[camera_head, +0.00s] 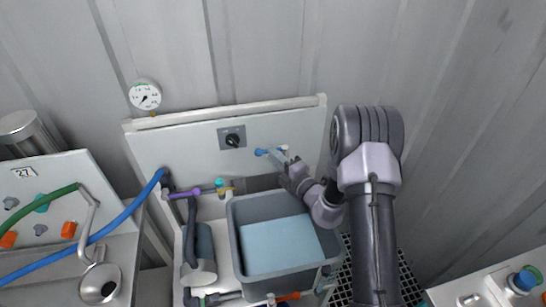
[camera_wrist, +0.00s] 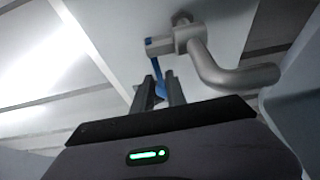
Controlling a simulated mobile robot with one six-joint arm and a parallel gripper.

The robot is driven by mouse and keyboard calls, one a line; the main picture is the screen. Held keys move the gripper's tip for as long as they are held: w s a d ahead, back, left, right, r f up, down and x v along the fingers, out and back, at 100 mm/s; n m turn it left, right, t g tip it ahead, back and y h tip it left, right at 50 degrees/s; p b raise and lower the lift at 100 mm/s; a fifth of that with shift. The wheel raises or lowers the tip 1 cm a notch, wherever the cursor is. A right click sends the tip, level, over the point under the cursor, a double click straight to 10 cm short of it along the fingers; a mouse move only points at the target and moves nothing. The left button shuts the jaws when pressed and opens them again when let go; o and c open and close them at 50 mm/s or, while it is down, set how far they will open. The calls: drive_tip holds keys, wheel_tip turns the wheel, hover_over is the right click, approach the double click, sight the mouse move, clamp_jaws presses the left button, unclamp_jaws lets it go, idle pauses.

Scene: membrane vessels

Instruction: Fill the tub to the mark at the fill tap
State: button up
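The grey tub (camera_head: 236,240) stands under the wall panel in the head view, with a flat pale blue surface inside that looks like water. I cannot make out a fill mark on it. The fill tap (camera_wrist: 190,42) is a grey metal pipe with a bent spout in the wrist view; its blue lever (camera_wrist: 157,62) hangs down. In the head view the tap (camera_head: 272,153) is on the panel above the tub. My gripper (camera_wrist: 161,88) is at the lever, which fills the narrow gap between its fingertips. It also shows in the head view (camera_head: 291,164). No stream is visible.
A round gauge (camera_head: 145,95) and a black knob (camera_head: 233,140) are on the wall and panel. A blue hose (camera_head: 125,212) and a bench with a metal funnel (camera_head: 100,284) are at left. Pipes and a grey cylinder (camera_head: 203,250) crowd the tub's left side.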

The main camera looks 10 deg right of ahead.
drive_tip(key=shift+w+a, duration=0.15)
drive_tip(key=shift+w, duration=0.25)
clamp_jaws()
idle(1.2)
